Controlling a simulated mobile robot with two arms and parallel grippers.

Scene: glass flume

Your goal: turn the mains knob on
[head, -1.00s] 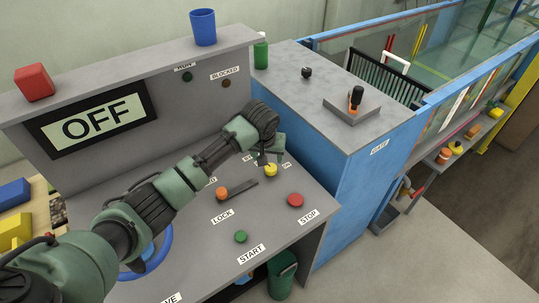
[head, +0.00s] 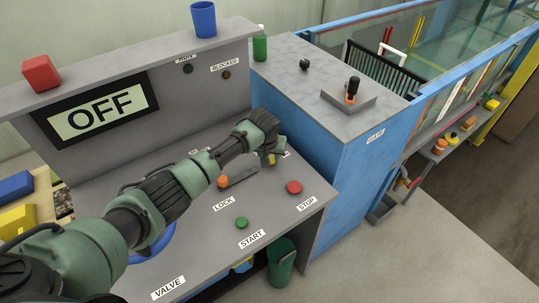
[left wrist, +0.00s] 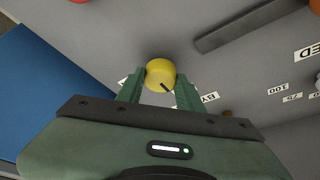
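The yellow knob (head: 271,159) stands on the grey desk top at its back right, and I take it to be the mains knob. My left gripper (head: 274,152) is down at it. In the left wrist view the knob (left wrist: 160,74) sits between the two green fingertips (left wrist: 161,84), which lie against its sides with no clear gap. A dark pointer line on the knob points to the lower right there. The labels around it are partly hidden by the fingers. The display (head: 96,109) reads OFF. My right gripper is not in view.
Near the knob are an orange-handled slide lever (head: 224,181), a red STOP button (head: 293,187) and a green START button (head: 241,223). The blue gate cabinet (head: 346,190) rises just to the right. A blue cup (head: 203,19) and red block (head: 40,73) stand on the ledge.

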